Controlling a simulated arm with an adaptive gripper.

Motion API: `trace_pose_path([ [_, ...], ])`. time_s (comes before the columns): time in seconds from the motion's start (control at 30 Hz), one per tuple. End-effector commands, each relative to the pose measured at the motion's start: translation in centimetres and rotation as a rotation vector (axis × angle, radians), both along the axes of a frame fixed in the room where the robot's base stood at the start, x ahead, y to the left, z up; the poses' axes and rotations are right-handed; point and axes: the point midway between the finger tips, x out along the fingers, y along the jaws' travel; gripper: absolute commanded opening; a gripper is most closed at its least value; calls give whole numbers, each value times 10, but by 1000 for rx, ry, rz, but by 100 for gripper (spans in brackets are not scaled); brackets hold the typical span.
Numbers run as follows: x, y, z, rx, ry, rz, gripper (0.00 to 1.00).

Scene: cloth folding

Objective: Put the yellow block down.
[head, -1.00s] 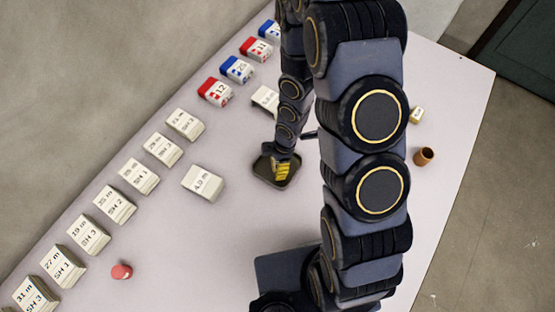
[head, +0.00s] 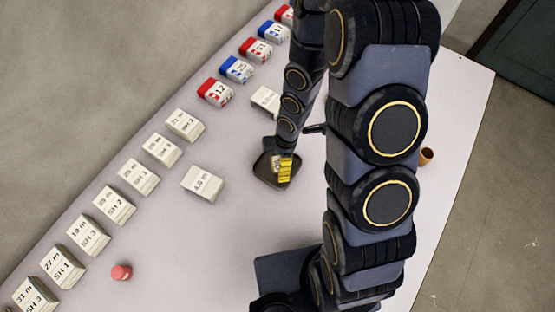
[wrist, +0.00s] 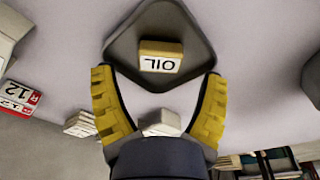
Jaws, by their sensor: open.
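The yellow block (wrist: 161,57), with a cream top face marked OIL, lies in the dark diamond-shaped tray (wrist: 122,42) in the wrist view. In the head view the block (head: 277,161) is small and partly hidden by my gripper, inside the tray (head: 264,177). My gripper (wrist: 158,80) has its two yellow-padded fingers spread wide, with nothing between the pads. The block lies just beyond the fingertips, apart from both. In the head view my gripper (head: 286,169) is over the tray's right part.
White labelled blocks (head: 138,177) line the left edge, with red and blue ones (head: 215,92) farther back. Two white blocks (head: 203,183) (head: 266,99) lie near the tray. A pink piece (head: 121,272) is at front left, a brown cup (head: 426,156) at right.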

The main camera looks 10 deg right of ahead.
Motion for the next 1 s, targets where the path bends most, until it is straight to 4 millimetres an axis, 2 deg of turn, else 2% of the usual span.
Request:
trace_pose_path([
  [0.2,3,-6,40,3,-11,-4,74],
  [0.4,2,-10,71,3,-8,-1,74],
  [0.6,1,-14,90,1,-3,0,74],
  [0.83,0,-16,97,-8,2,-12,74],
  [0.93,-4,-24,111,-51,15,-96,74],
  [1.0,-12,-34,128,-106,33,-214,74],
])
